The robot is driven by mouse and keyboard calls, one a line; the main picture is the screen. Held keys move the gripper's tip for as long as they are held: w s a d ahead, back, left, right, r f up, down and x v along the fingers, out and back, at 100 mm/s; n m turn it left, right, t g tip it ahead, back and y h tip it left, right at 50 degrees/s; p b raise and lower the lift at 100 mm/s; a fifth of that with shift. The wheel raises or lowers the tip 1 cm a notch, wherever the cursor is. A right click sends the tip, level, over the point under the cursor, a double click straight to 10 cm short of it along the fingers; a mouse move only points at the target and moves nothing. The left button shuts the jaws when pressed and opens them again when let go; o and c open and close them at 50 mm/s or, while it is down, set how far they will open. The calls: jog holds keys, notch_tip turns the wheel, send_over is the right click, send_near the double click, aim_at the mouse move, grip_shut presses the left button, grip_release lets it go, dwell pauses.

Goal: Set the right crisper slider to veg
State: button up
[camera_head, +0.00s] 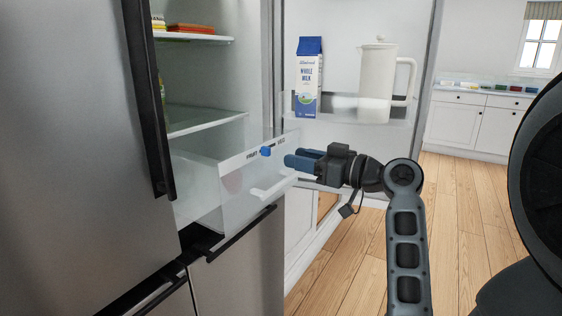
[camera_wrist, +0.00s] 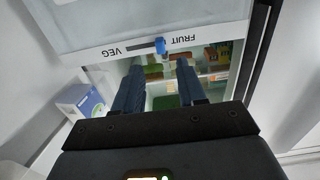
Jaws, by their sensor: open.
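The clear crisper drawer (camera_head: 215,187) sits pulled partly out of the open fridge. Its white front strip carries the label FRUIT at left and VEG at right in the head view. The blue slider knob (camera_head: 266,151) is on this strip between the words. In the wrist view the strip appears upside down, and the slider knob (camera_wrist: 160,46) sits closer to FRUIT than to VEG. My gripper (camera_head: 289,160) is open and empty in front of the strip. In the wrist view the gripper fingers (camera_wrist: 159,67) point toward the knob, which lies ahead between them, apparently untouched.
The open fridge door's shelf (camera_head: 340,110) holds a milk carton (camera_head: 309,78) and a white pitcher (camera_head: 377,82) behind my gripper. The drawer's pale handle (camera_head: 273,187) juts out below the strip. A black door handle (camera_head: 150,100) stands at left. Wooden floor is clear at right.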

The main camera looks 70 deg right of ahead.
aim_at(270, 151)
jog(key=x, duration=0.7)
jog(key=shift+p, duration=0.3)
grip_shut()
dwell(0.4)
